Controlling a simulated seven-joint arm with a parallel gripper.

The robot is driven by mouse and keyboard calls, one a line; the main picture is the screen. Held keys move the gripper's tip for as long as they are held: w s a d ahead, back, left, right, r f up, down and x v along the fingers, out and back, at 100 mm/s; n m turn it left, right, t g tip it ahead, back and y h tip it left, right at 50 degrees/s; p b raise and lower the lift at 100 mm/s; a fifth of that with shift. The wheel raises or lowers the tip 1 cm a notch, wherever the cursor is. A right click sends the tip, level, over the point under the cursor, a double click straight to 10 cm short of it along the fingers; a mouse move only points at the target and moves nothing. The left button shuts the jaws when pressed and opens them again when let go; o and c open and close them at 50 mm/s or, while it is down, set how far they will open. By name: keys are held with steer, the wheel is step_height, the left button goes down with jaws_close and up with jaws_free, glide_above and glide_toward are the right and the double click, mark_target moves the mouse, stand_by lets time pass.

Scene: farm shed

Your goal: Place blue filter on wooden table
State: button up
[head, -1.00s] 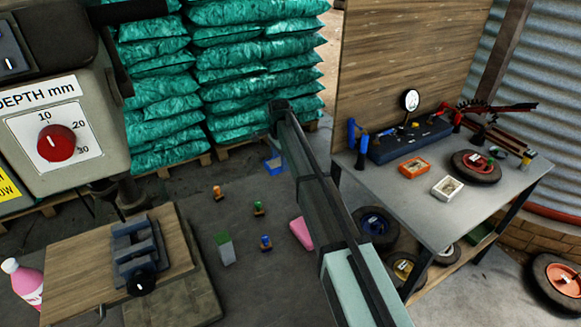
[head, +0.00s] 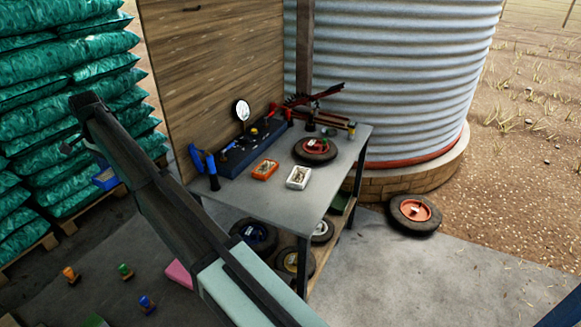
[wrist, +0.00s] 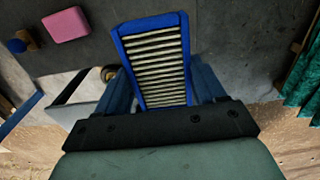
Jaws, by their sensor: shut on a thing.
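The blue filter, a blue frame with pale pleats, shows large in the wrist view (wrist: 183,22). My gripper (wrist: 160,82) is shut on it, one jaw along each long side. In the head view the filter (head: 105,179) hangs at the arm's far end, in front of the green sacks and clear of the grey bench. My gripper there is small and partly hidden by my arm. The wood-topped table is not clearly in view now; it stood at lower left, under a vice, in the earlier head view.
A grey bench (head: 262,205) at centre holds an orange tray (head: 265,170), a white tray (head: 298,178), a wheel (head: 315,150) and tools. Green sacks (head: 70,90) are stacked at left. A pink block (head: 178,273) and small coloured items lie on the floor. Another wheel (head: 414,213) lies right.

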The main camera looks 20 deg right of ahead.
steer(key=shift+d+r, duration=0.1)
steer(key=shift+r, duration=0.7)
steer(key=w+d+n, duration=0.3)
steer(key=d+n, duration=0.5)
steer(key=d, duration=0.1)
steer(key=n, duration=2.8)
glide_above(246, 192)
step_height(246, 192, down, 21)
steer(key=shift+f, duration=0.15)
steer(key=shift+f, duration=0.15)
steer(key=o, duration=1.1)
steer(key=shift+c, duration=0.2)
